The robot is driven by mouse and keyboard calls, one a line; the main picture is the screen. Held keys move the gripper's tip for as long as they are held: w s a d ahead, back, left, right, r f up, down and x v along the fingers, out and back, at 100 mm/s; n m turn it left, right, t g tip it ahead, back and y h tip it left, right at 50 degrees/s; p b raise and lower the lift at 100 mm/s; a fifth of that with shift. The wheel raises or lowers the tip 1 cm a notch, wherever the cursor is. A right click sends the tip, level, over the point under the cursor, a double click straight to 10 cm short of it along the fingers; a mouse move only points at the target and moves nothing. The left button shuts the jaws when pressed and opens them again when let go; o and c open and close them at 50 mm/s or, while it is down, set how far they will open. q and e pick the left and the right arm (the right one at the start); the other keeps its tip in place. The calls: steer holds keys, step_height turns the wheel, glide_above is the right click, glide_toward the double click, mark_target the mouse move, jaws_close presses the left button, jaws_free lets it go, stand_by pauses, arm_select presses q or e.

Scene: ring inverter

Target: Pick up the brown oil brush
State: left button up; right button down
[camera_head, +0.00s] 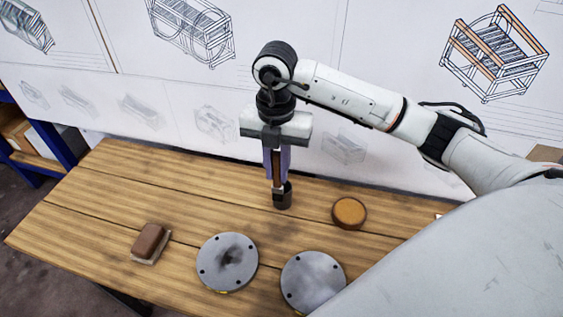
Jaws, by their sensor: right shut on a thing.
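My right gripper (277,174) points straight down over the back middle of the table, its purple fingers shut on the thin upright handle of the brown oil brush (278,183). The brush's lower end is at a small dark cup (284,200) standing on the table. Its tip is hidden, and I cannot tell how deep it sits in the cup. My left gripper is not in view.
On the wooden table (105,205) are a brown block with a pale underside (149,241), two grey round plates with holes (227,262) (313,281), and a round orange-brown piece (348,212). A wall with drawings (330,60) stands behind. The left part of the table is clear.

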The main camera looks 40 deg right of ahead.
steer(key=s+a+b, duration=0.1)
steer(key=s+a, duration=0.9)
steer(key=a, duration=0.1)
steer(key=shift+a, duration=0.35)
